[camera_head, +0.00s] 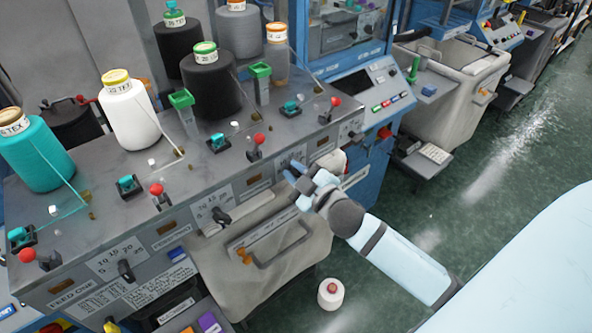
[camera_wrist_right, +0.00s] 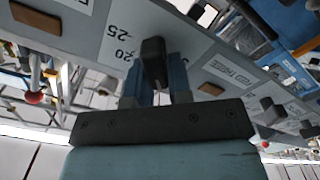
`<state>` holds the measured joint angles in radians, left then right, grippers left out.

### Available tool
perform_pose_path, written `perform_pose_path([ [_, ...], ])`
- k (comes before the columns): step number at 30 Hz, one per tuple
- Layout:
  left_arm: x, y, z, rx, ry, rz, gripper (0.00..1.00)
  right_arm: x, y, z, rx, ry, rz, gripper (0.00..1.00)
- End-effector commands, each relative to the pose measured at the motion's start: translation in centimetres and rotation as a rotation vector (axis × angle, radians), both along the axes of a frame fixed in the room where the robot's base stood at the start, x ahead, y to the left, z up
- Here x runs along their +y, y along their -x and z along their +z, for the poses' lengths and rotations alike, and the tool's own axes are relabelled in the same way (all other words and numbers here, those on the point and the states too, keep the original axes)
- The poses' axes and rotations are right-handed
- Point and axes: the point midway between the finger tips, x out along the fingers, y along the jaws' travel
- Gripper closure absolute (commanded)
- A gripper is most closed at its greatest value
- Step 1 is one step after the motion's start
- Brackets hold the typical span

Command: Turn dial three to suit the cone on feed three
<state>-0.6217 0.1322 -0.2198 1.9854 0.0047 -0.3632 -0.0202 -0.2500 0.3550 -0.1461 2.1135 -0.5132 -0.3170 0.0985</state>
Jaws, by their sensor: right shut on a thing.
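My right gripper (camera_head: 298,179) reaches the front panel of the machine, at the third dial from the left. In the right wrist view it is shut on the black knob of dial three (camera_wrist_right: 153,60). The dial's white scale plate (camera_wrist_right: 118,42) shows 20 and 25; the rest is hidden. In the head view my gripper covers most of this dial. The cone on feed three (camera_head: 211,86) is dark grey with a green top and stands upright on the shelf; its label is too small to read surely. My left gripper is not in view.
A white cone (camera_head: 129,113) and a teal cone (camera_head: 41,153) stand to the left. Dial two (camera_head: 221,216) and dial one (camera_head: 125,270) are on the same panel. Red-knobbed levers line the shelf edge. A white cone (camera_head: 331,293) is on the floor below my right arm.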

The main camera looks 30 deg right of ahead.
Motion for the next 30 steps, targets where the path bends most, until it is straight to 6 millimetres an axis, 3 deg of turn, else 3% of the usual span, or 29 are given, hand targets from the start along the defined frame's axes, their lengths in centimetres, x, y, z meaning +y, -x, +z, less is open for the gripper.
perform_pose_path([
  [8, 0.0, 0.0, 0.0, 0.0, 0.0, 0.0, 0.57, 0.0, 0.0, 0.1, -0.002, 0.0, 0.001, 1.0],
  [9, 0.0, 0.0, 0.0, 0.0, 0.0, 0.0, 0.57, 0.0, 0.0, 0.1, -0.002, 0.0, 0.001, 0.74],
  [12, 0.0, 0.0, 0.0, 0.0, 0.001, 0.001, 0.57, 0.0, 0.0, 0.1, -0.002, 0.0, 0.001, 0.56],
  [23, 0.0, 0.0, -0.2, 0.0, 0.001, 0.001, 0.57, 0.0, 0.6, -0.1, 0.001, -0.001, 0.001, 0.56],
  [30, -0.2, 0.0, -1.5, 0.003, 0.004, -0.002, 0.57, -0.3, 4.8, -0.4, 0.002, -0.001, 0.001, 0.56],
])
